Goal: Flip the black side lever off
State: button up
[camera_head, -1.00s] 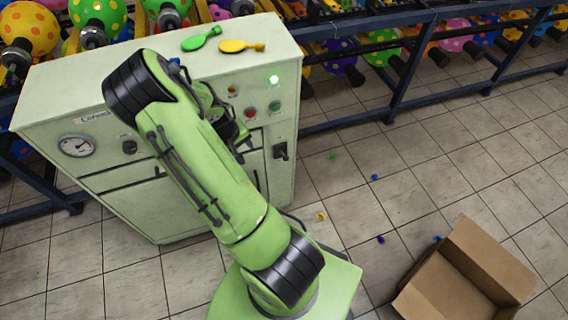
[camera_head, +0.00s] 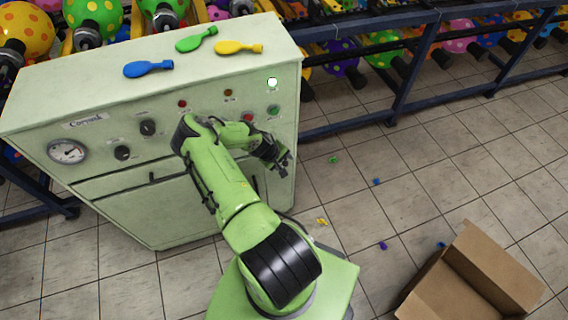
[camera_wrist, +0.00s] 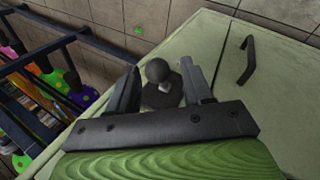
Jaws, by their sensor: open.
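The black side lever (camera_wrist: 157,72), with a round knob and a dark base, shows in the wrist view. It sits between the two fingers of my gripper (camera_wrist: 158,66). The fingers are open, one on each side of the knob; I cannot tell whether either touches it. In the head view my gripper (camera_head: 284,164) is at the right side of the pale green machine's (camera_head: 150,205) front panel. It hides the lever there.
A lit lamp (camera_head: 272,82) and red and green buttons (camera_head: 274,111) are above my gripper. Balloons lie on the machine top. A black door handle (camera_wrist: 245,60) is right of the lever in the wrist view. An open cardboard box (camera_head: 470,275) stands on the floor.

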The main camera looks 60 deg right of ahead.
jog(key=shift+s+d+f, duration=0.15)
jog(key=shift+d+f, duration=0.15)
jog(key=shift+f, duration=0.35)
grip_shut()
